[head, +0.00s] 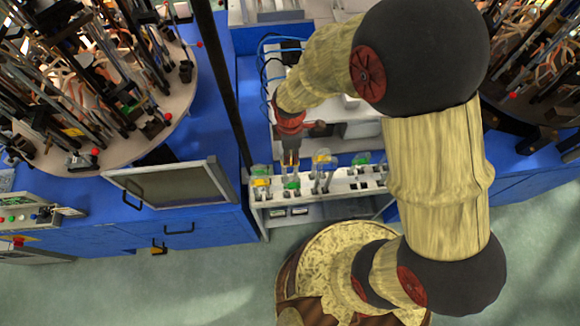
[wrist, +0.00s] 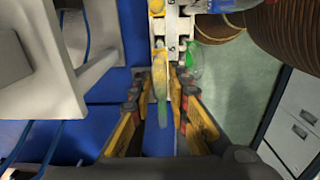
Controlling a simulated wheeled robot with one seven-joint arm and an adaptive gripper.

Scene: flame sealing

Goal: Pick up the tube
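A white rack (head: 345,183) on the bench holds several small tubes and clips with yellow and green parts; its end also shows in the wrist view (wrist: 172,42). My gripper (head: 291,160) points down over the left part of the rack. In the wrist view, the yellow-and-grey fingers of my gripper (wrist: 160,82) stand apart on either side of a slim yellow-green tube (wrist: 161,98). Any contact with the tube cannot be made out. A second green tube (wrist: 194,60) is outside the right finger. In the head view the tube between the fingers is too small to single out.
Blue benches flank the rack. A grey framed panel (head: 172,187) lies to the left. Round carousels crowded with rods fill the left (head: 95,80) and upper right (head: 535,70). A dark vertical pole (head: 222,75) stands left of my arm. Bare floor lies in front.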

